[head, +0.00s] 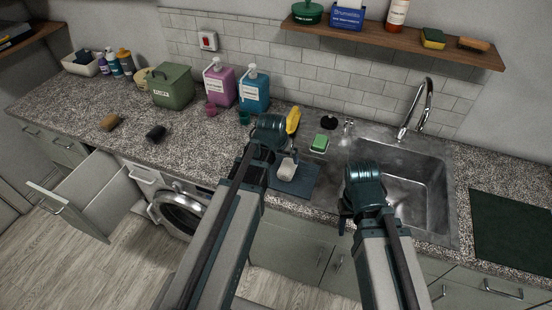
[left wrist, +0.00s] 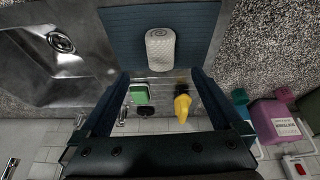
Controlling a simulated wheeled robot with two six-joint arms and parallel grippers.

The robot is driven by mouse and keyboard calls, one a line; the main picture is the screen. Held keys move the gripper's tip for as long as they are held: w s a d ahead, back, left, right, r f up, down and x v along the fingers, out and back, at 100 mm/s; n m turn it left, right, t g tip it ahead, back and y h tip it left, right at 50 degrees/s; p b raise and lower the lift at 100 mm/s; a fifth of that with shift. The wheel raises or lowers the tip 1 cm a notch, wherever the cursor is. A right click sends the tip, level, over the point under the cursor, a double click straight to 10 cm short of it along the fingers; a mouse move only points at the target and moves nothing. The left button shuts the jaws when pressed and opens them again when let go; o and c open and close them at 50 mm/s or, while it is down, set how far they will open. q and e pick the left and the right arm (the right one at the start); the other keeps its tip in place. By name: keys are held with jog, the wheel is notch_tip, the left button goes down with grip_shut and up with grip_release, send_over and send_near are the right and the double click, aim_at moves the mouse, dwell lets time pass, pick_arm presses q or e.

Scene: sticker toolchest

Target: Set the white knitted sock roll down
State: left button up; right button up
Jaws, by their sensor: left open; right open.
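The white knitted sock roll (head: 287,169) rests on a dark blue mat (head: 304,186) at the counter's front, left of the sink. In the left wrist view the roll (left wrist: 160,50) shows its spiral end and sits just beyond my fingertips, with the mat (left wrist: 117,22) around it. My left gripper (left wrist: 160,78) is open, with nothing between its fingers. In the head view my left arm hides part of the mat and most of that gripper's fingers. My right gripper (head: 348,208) is open and empty over the sink's left front edge.
The sink (head: 408,180) lies to the right. Pink (head: 218,87) and blue (head: 254,92) bottles stand left.

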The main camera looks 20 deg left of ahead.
aim_at(286, 168)
pick_arm(q)
jog(key=b+x, duration=0.7)
jog(key=shift+w+f, duration=0.1)
jog(key=shift+f, duration=0.2)
jog(key=b+x, duration=0.6)
jog(key=shift+w, duration=0.2)
jog(key=shift+r, duration=0.1)
jog(key=c, duration=1.4)
jog(key=shift+c, duration=0.2)
jog(key=shift+r+p, duration=0.1)
jog(key=shift+p, duration=0.2)
